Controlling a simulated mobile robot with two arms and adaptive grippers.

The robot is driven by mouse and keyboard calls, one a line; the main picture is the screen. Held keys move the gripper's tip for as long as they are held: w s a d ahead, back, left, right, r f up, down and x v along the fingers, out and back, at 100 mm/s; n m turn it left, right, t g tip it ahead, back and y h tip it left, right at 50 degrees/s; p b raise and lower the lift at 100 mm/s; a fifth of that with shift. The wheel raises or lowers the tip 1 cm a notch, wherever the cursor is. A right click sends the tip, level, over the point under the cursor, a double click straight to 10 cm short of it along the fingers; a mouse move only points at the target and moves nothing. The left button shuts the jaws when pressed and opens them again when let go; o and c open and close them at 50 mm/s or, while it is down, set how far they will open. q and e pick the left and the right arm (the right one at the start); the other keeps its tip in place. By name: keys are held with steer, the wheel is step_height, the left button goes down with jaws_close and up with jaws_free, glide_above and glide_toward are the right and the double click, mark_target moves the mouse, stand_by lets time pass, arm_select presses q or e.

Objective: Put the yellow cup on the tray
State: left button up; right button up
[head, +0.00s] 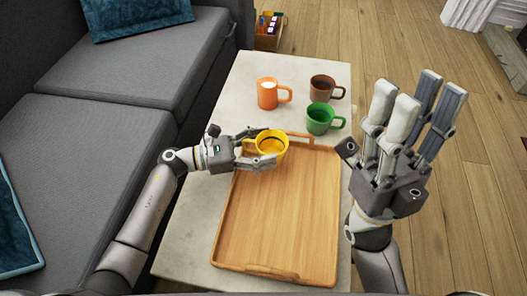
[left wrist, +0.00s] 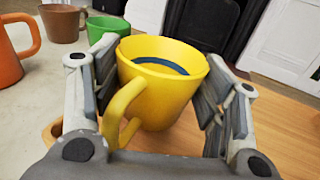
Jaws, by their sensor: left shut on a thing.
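The yellow cup (head: 272,146) is at the far-left end of the wooden tray (head: 285,205), close to its far rim. My left gripper (head: 266,148) is shut on the cup, with its fingers on opposite sides. In the left wrist view the yellow cup (left wrist: 165,85) is between the fingers, its handle toward my wrist, and it holds something dark. It looks nearly upright. I cannot tell whether its base touches the tray. The tray is otherwise empty. My right gripper (head: 420,92) is open and empty, raised to the right of the tray with its fingers pointing up.
An orange cup (head: 267,95), a brown cup (head: 322,89) and a green cup (head: 319,120) stand on the pale table (head: 230,85) beyond the tray. A grey sofa (head: 95,140) lines the left side. Wooden floor (head: 480,200) is open at the right.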

arm_select(q)
steer(key=shift+f+b, duration=0.3)
steer(key=shift+f, duration=0.6)
steer(key=o, duration=1.1)
